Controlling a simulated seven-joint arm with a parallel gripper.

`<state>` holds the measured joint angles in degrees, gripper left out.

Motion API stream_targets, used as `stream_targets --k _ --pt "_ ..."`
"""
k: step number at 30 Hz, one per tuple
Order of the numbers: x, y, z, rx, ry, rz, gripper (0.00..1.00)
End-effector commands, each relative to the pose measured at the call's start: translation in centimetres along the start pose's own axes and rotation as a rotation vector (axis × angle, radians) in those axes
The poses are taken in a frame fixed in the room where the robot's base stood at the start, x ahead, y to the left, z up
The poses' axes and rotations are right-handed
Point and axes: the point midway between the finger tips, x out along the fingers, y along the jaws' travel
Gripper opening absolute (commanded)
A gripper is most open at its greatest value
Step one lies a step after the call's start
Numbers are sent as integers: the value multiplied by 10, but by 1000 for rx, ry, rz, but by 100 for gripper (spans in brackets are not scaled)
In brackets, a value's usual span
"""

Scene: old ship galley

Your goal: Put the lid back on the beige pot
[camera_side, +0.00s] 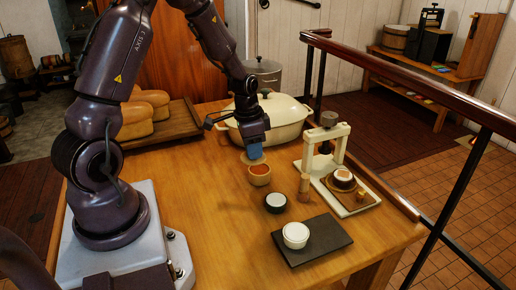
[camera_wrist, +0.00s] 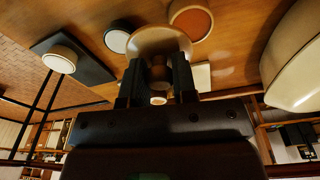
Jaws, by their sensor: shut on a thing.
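The small beige pot (camera_side: 260,178) stands open on the wooden table, with reddish-orange contents. In the wrist view its orange opening and pale rim (camera_wrist: 191,21) show just past the lid. My gripper (camera_side: 254,153) is above the pot, slightly to its left in the side view. In the wrist view my gripper (camera_wrist: 158,70) is shut on the knob of a round beige lid (camera_wrist: 160,40). The lid is held apart from the table and partly overlaps the view of the pot. In the side view only a tan edge of it shows, and its tilt is unclear.
A dark round pot with a pale top (camera_side: 276,203) stands near. A white pot (camera_side: 296,235) sits on a dark slab (camera_side: 326,241). A large lidded cream casserole (camera_side: 285,116) stands behind, a white press (camera_side: 340,142) to the right, and bread (camera_side: 140,118) on a board at left.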

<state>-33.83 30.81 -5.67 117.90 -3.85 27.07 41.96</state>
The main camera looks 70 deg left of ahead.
Motion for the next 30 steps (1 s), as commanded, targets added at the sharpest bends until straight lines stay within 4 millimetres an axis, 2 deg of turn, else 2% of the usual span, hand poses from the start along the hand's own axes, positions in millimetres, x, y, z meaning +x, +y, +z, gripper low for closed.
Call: stream_targets --k 3,8,14,30 --pt "8 -26 -13 20 4 1 3" --pt "6 -42 -26 71 12 -7 3" --pt "15 -42 -25 96 8 -4 3" --pt "62 -43 -20 94 8 -5 3"
